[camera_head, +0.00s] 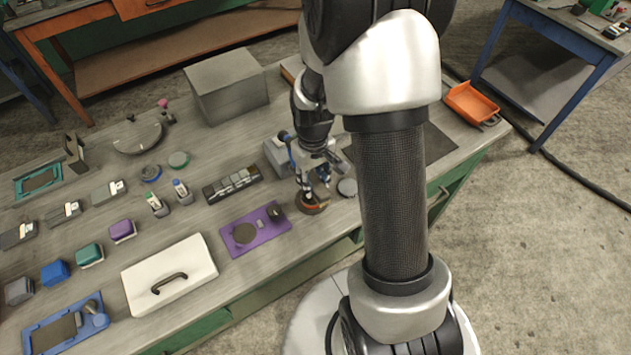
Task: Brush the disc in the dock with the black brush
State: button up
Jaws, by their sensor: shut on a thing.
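My gripper (322,180) is low over the right part of the workbench. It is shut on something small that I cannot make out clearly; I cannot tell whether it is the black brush. A round brown and dark piece (311,206) is just below the fingers; I cannot tell whether they touch. A purple plate (235,247) lies left of the gripper, with a dark round disc (244,233) and a black knob-like part (275,212) on it. I cannot tell whether this plate is the dock.
A grey box (226,88) stands at the back, a sectioned tray (232,184) in the middle. Several coloured blocks, such as a blue one (55,273), line the left. An orange tray (470,101) is far right. My arm hides part of the bench.

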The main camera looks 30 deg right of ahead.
jog(key=shift+r+p, duration=1.6)
jog(key=shift+r, duration=0.75)
jog(key=shift+w+d, duration=0.1)
